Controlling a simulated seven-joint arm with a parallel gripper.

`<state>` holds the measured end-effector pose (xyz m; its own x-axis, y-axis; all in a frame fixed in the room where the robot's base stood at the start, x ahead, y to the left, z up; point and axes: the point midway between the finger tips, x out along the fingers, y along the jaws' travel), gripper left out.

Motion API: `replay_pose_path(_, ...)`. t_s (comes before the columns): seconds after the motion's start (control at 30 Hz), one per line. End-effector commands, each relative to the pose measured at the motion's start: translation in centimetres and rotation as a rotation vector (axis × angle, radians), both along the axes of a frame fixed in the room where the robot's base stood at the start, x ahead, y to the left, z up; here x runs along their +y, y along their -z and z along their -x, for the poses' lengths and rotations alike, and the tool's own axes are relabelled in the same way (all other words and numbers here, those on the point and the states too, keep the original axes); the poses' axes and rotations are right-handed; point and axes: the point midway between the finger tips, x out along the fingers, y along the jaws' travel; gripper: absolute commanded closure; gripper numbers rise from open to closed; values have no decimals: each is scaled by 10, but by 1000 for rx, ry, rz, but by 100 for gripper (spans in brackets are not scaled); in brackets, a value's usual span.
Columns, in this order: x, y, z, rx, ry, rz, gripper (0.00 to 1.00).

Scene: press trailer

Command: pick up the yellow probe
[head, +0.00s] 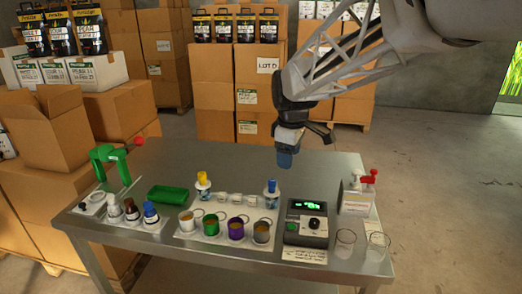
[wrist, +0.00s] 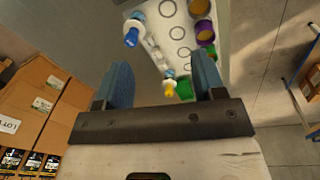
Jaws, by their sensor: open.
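The yellow probe (head: 203,181) stands upright at the back left corner of a white board (head: 212,232) on the metal table. It has a yellow top and a white body with a dark band. In the wrist view the yellow probe (wrist: 169,91) shows between my two fingers, well beyond their tips. My gripper (head: 285,160) hangs above the back of the table, to the right of the probe and higher than it. My gripper's blue fingers (wrist: 162,75) are apart with nothing between them. The probe's base is hard to make out in the wrist view.
A blue-topped probe (head: 271,189) stands at the board's back right, nearly below my gripper. Several cups (head: 237,229) line the board's front.

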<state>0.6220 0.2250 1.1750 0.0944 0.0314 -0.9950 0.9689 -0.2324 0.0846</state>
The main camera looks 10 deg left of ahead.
Motion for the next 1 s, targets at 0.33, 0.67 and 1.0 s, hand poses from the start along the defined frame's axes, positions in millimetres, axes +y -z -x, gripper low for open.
replay_pose_path(0.33, 100, 31, -58, 28, -352, 33, 37)
replay_pose_path(0.67, 201, 72, -97, 50, -687, 57, 37)
replay_pose_path(1.0, 288, 115, -115, 67, -963, 74, 37)
